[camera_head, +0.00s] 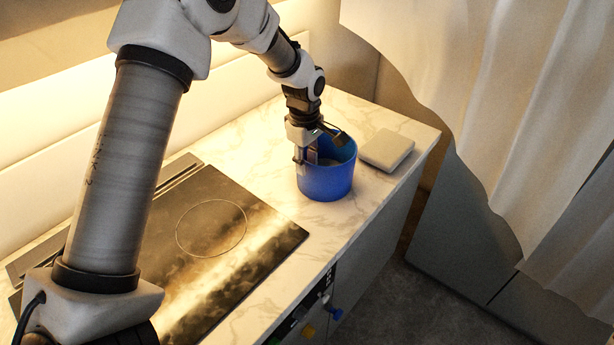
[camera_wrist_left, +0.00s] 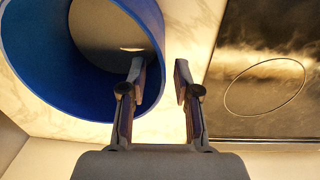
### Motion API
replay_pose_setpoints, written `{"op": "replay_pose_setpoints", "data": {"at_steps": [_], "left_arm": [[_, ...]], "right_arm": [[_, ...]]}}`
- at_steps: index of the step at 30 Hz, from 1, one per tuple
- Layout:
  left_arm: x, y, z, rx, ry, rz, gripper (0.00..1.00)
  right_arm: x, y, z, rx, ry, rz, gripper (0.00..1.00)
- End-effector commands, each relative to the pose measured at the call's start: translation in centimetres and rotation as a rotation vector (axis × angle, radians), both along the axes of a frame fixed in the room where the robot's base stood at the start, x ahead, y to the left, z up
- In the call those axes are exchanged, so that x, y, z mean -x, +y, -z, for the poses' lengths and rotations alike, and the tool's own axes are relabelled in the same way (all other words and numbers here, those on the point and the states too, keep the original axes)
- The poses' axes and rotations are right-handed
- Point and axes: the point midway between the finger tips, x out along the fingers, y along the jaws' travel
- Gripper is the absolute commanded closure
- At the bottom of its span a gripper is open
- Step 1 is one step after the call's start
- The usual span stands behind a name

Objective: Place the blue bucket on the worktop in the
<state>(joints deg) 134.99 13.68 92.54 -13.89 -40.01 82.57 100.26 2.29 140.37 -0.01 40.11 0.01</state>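The blue bucket (camera_head: 327,181) stands upright on the marble worktop (camera_head: 268,128), right of the dark cooktop. Its open mouth and blue wall (camera_wrist_left: 88,92) fill the left of the left wrist view. A pale round surface shows inside; I cannot tell whether it is the bottom or contents. My left gripper (camera_head: 306,160) points down at the bucket's left rim. In the left wrist view my left gripper (camera_wrist_left: 160,78) is open, with one finger over the bucket's inside and the other outside, the wall between them with a gap. My right gripper is not in view.
A black cooktop (camera_head: 245,222) with a ring mark lies left of the bucket. A light grey flat box (camera_head: 387,150) sits close on its right. The worktop's front edge drops to cabinets with coloured knobs (camera_head: 335,314). A pale curtain (camera_head: 535,120) hangs at the right.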

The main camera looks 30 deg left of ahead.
Motion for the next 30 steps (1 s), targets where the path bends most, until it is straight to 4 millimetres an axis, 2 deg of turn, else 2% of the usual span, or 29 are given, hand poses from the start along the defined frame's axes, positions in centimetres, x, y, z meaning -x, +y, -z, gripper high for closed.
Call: {"op": "replay_pose_setpoints", "data": {"at_steps": [1,6,10,30], "left_arm": [[-0.1,0.0,-1.1,0.0,-0.006,0.0,0.69],[0.2,0.0,-5.1,0.001,-0.004,-0.001,0.69],[0.3,0.0,-6.8,0.0,-0.001,-0.001,0.69],[0.3,0.0,-7.2,0.0,0.0,0.0,0.69]], "right_arm": [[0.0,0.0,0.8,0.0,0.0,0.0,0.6],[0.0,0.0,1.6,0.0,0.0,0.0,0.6],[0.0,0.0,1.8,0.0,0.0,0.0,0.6],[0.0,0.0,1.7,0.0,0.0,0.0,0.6]]}}
